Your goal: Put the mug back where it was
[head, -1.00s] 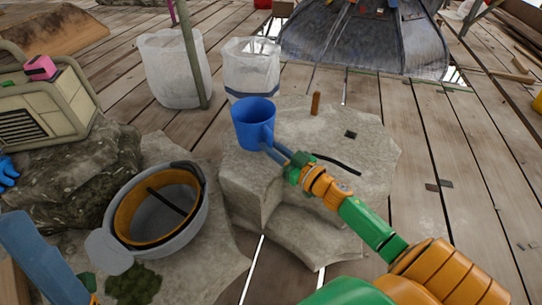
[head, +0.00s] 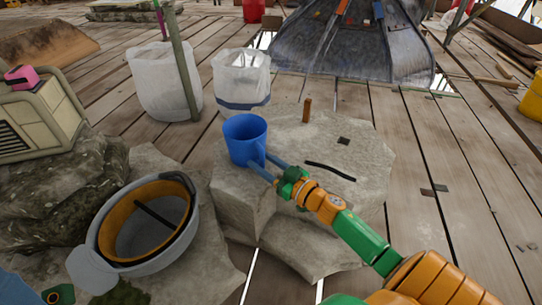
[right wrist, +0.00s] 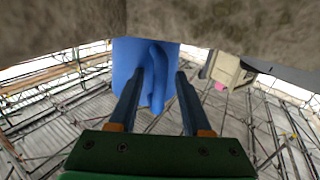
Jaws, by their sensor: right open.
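The blue mug (head: 245,139) stands upright on the flat top of a pale stone block (head: 345,150), near its left edge. Its handle faces my right gripper (head: 264,165). In the right wrist view, the mug (right wrist: 128,62) shows beyond the fingertips, below the stone that fills the top of the picture. My right gripper (right wrist: 160,80) is open there, with one finger on each side of the mug's handle. I cannot tell whether either finger touches it. My left gripper is not clearly seen.
A short brown peg (head: 306,110), a dark square chip (head: 343,141) and a thin black strip (head: 330,171) are on the stone. White bags (head: 241,80) stand behind on the plank floor.

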